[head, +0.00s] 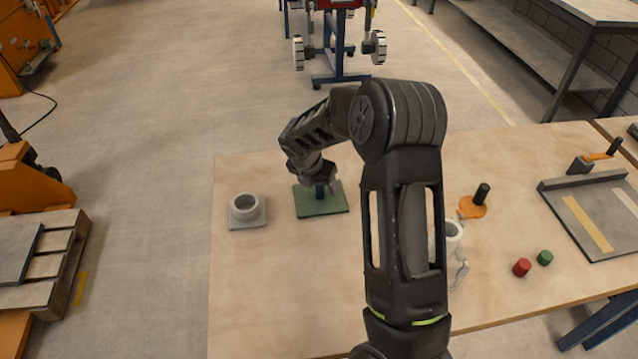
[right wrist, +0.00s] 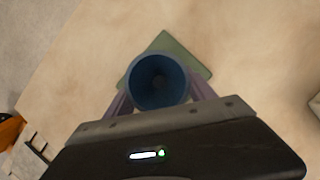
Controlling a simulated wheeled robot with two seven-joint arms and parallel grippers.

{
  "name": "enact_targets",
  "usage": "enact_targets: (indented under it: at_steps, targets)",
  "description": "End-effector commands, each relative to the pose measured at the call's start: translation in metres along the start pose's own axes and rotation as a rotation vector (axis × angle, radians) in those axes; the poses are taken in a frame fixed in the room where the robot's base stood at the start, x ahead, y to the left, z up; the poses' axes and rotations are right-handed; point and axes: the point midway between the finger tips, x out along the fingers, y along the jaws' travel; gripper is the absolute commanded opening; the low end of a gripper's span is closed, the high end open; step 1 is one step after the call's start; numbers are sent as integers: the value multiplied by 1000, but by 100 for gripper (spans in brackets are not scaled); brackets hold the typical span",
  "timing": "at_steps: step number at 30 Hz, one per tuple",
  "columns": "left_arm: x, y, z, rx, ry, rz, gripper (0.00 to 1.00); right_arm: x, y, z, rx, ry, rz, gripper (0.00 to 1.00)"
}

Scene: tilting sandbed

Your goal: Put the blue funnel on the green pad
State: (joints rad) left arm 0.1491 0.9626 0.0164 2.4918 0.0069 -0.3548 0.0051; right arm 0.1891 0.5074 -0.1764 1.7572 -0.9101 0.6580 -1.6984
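The green pad (head: 331,206) lies flat on the wooden table, left of my right arm in the head view; it also shows in the right wrist view (right wrist: 184,50). The blue funnel (right wrist: 158,82) is between the two fingers of my right gripper (right wrist: 160,100), its round opening facing the wrist camera. In the head view the funnel (head: 319,192) is a small dark blue shape below my right gripper (head: 320,182), over the pad. The gripper looks shut on the funnel. I cannot tell whether the funnel touches the pad. My left gripper is not in view.
A grey socket on a square base (head: 246,210) stands left of the pad. Right of my arm are a white holder (head: 453,236), an orange piece with a black handle (head: 473,207), a red cylinder (head: 522,267), a green cylinder (head: 545,257) and a grey tray (head: 560,203).

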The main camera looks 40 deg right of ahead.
Motion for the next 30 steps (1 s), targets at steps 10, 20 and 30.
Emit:
enact_targets:
  at_steps: [10,20,30]
  targets:
    - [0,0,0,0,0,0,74,0,0,0,0,0,0,84]
    - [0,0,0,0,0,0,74,-11,1,2,1,-1,2,84]
    - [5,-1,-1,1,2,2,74,-73,1,1,1,-2,4,84]
